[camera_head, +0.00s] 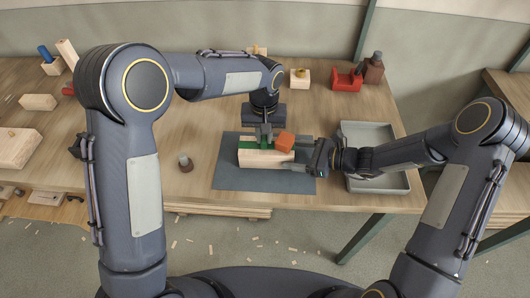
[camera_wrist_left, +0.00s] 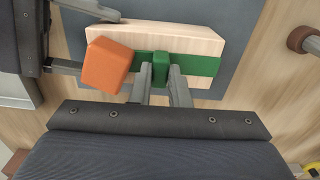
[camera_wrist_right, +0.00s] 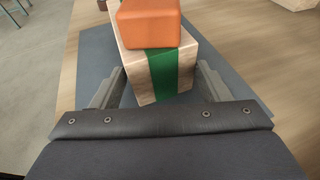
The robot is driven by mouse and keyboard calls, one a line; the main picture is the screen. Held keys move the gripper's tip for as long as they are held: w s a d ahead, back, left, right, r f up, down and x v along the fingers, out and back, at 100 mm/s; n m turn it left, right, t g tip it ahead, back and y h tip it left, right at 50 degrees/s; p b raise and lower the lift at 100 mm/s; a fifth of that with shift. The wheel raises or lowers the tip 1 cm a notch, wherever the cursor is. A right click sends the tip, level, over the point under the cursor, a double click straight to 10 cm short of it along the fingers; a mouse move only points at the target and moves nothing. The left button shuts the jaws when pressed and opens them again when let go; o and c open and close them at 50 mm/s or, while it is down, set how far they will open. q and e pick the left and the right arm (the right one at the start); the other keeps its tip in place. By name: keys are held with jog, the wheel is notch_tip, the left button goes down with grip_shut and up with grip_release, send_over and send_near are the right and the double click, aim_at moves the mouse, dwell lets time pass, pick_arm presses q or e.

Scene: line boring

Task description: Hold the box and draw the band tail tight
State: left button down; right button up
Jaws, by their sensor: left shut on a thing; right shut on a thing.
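The box (camera_head: 262,159), a pale wooden block, lies on a dark mat with a green band (camera_wrist_left: 202,66) along it. The band also runs down the near end face in the right wrist view (camera_wrist_right: 163,72). A raised green piece (camera_wrist_left: 160,68) stands on the band, between the fingertips of my left gripper (camera_wrist_left: 160,88), which is shut on it from above. An orange block (camera_head: 284,142) sits tilted on the box top near its right end; whether it joins the band is unclear. My right gripper (camera_wrist_right: 160,88) is shut on the box's right end, fingers along its sides.
The dark mat (camera_head: 230,180) lies on the wooden bench. A grey tray (camera_head: 378,183) stands right of it, partly behind my right arm. A small knobbed piece (camera_head: 185,163) stands to the left.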

aim_at(248, 145)
pick_arm(q)
jog(key=shift+a, duration=2.1)
pick_arm(e)
jog(key=shift+d, duration=0.1)
pick_arm(q)
jog(key=shift+a, duration=0.2)
jog(key=c, duration=1.6)
grip_release()
jog(key=shift+c, duration=0.2)
jog(key=shift+r, duration=0.15)
notch_tip(248, 145, up, 12)
